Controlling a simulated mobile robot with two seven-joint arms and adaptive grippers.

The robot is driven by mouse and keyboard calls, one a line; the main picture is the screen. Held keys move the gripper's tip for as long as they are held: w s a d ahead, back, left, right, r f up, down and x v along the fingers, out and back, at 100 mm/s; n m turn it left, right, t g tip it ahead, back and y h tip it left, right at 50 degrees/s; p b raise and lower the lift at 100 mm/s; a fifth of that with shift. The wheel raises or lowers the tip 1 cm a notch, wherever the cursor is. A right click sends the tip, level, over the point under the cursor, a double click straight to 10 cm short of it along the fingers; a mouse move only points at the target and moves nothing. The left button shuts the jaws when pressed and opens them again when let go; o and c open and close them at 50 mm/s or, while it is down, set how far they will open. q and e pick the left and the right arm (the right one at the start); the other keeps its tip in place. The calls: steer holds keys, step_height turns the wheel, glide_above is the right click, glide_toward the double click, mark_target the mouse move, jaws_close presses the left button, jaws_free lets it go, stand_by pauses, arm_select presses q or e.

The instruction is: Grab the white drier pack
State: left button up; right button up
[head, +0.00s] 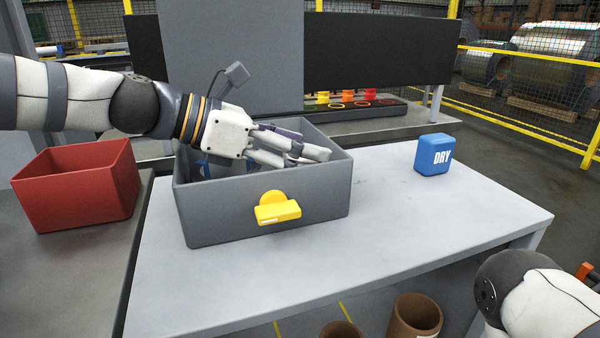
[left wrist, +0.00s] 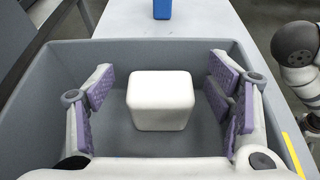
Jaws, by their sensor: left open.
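The white drier pack (left wrist: 160,98) is a white block with rounded edges inside the grey bin (head: 262,212). In the left wrist view it lies between the spread fingers of my left gripper (left wrist: 168,103), with a gap on both sides. In the head view my left gripper (head: 308,155) reaches into the bin from the left, open, and the bin wall and fingers hide the white pack. My right arm shows at the lower right, but its gripper is out of view.
A blue block marked DRY (head: 433,156) stands on the table (head: 400,230), right of the bin. A yellow tag (head: 277,208) is on the bin's front. A red bin (head: 78,187) stands at the left. Brown tubes (head: 415,316) stand below the table's front edge. The table's right side is mostly clear.

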arm_select(q)
steer(key=shift+r, duration=0.1)
steer(key=c, duration=1.3)
